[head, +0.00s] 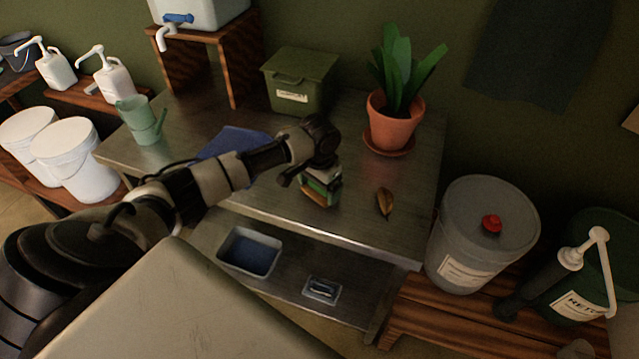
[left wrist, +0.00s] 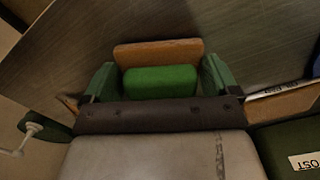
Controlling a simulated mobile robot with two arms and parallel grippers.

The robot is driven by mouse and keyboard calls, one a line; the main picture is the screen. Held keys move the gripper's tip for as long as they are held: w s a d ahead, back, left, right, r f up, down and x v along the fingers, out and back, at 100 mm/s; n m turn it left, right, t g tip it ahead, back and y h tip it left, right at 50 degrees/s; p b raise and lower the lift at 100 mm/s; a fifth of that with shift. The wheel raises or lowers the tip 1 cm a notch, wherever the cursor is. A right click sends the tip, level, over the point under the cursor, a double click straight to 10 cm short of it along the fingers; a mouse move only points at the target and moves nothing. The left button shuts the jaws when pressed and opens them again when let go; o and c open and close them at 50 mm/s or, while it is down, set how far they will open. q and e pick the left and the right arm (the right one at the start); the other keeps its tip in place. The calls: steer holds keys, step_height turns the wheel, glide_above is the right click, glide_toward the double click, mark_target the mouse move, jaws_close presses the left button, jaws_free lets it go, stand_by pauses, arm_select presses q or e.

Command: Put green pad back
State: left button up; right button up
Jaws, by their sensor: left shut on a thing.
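The green pad (left wrist: 160,82) sits between the two green fingers of my left gripper (left wrist: 160,84) in the left wrist view. A flat orange-brown piece (left wrist: 158,52) shows just beyond it; I cannot tell whether they are joined. In the head view my left gripper (head: 321,192) points down over the metal table's front part, shut on the pad, which is mostly hidden by the fingers. I cannot tell whether the pad touches the table. My right gripper is in neither view.
On the lower shelf are a blue-lined tray (head: 250,252) and small metal dish (head: 322,290). A grey bucket (head: 480,240) stands right.

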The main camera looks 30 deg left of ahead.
arm_select(q)
steer(key=shift+f, duration=0.2)
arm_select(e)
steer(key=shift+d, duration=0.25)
arm_select(q)
steer(key=shift+f, duration=0.15)
steer(key=o, duration=0.5)
steer(key=shift+o, duration=0.2)
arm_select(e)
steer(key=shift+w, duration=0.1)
arm_select(q)
step_height(320, 180, up, 12)
steer(key=b, duration=0.1)
steer(key=shift+r, duration=0.2)
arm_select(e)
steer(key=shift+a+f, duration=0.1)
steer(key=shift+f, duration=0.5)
